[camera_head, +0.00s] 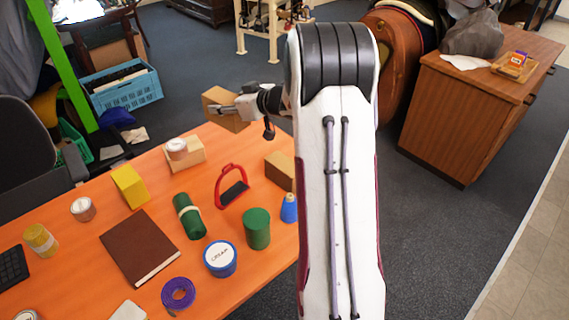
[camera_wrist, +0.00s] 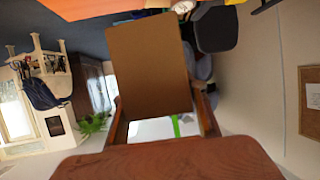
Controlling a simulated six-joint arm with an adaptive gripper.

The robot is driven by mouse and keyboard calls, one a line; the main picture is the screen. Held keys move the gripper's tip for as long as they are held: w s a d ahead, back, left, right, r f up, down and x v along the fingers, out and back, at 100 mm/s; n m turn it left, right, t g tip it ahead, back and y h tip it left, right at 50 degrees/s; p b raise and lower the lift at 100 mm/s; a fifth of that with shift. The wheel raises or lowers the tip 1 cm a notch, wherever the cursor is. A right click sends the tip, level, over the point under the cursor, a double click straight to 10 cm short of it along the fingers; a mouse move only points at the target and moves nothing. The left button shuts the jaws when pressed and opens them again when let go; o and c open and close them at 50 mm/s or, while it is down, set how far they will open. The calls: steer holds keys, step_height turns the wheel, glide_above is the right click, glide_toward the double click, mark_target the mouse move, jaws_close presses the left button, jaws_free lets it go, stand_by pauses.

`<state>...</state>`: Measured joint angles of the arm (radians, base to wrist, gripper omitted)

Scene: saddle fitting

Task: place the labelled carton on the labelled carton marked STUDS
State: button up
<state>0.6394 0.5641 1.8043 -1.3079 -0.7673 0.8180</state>
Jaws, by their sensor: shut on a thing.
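My gripper (camera_head: 236,110) is shut on a brown carton (camera_head: 219,100), held in the air above the far edge of the orange table. In the wrist view the held carton (camera_wrist: 150,65) shows as a plain brown face between the two fingers of my gripper (camera_wrist: 163,112). No label shows on it. Another brown carton (camera_head: 279,170) stands on the table at the right, partly hidden by my arm. A pale carton (camera_head: 184,157) stands farther back with a tin (camera_head: 177,149) on it. I cannot read STUDS on either carton.
The orange table (camera_head: 70,258) also bears a red stirrup (camera_head: 232,187), a yellow block (camera_head: 129,186), a green roll (camera_head: 188,215), a green cylinder (camera_head: 257,228), a CREAM tin (camera_head: 220,258), a blue cone-shaped item (camera_head: 289,208), a brown book (camera_head: 140,247) and purple webbing (camera_head: 178,294).

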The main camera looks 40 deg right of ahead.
steer(key=s+d+m+h, duration=0.2)
steer(key=s+d, duration=0.9)
steer(key=s, duration=0.1)
glide_above(285, 163)
steer(key=shift+a+f, duration=0.1)
steer(key=shift+f, duration=2.35)
steer(key=shift+f, duration=0.1)
steer(key=shift+f, duration=3)
steer(key=shift+f, duration=0.1)
steer(key=shift+f, duration=1.8)
steer(key=shift+f, duration=0.1)
